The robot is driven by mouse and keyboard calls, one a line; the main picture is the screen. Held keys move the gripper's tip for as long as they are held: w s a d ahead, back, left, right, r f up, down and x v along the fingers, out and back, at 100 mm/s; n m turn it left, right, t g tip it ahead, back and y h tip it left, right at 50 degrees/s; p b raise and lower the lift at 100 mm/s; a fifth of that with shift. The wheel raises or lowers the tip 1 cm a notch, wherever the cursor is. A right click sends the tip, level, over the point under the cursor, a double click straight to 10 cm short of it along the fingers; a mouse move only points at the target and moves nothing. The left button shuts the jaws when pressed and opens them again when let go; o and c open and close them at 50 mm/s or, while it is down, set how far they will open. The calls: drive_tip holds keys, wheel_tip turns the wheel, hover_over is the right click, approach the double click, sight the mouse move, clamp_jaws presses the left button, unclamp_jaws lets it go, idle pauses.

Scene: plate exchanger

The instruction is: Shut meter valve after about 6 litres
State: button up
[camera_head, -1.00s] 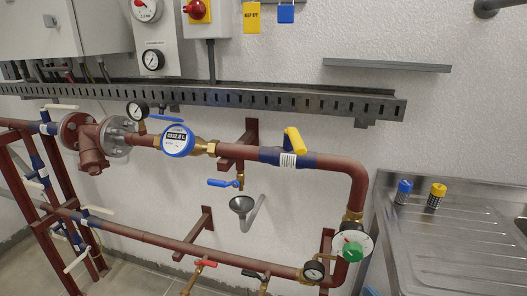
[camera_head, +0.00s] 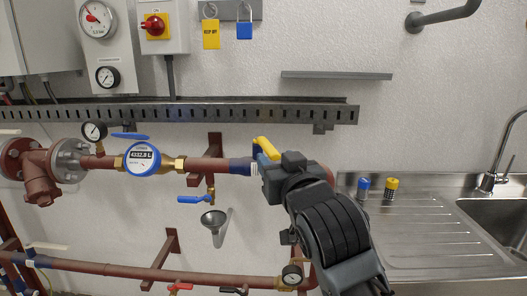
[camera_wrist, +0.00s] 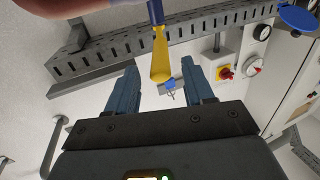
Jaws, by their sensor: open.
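The water meter (camera_head: 141,158) is a round blue-rimmed dial on the upper red pipe; its display appears to read 4332.8 L. To its right on the same pipe is a valve with a yellow lever (camera_head: 265,147), tilted across the pipe. My gripper (camera_wrist: 159,64) is open at this valve. In the wrist view the yellow lever (camera_wrist: 160,60) stands between the two blue-grey fingers, with a gap on each side. In the head view my wrist hides the pipe right of the valve and part of the valve body.
A blue-handled tap (camera_head: 194,199) and a funnel (camera_head: 214,222) sit below the pipe. A perforated cable tray (camera_head: 200,112) runs above. The sink counter (camera_head: 420,235) with blue and yellow cylinders is at right. A red-knobbed switch (camera_head: 153,25) is above.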

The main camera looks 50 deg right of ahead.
sight(269, 151)
drive_tip(key=shift+p+x, duration=0.4)
drive_tip(key=shift+x, duration=2.7)
clamp_jaws()
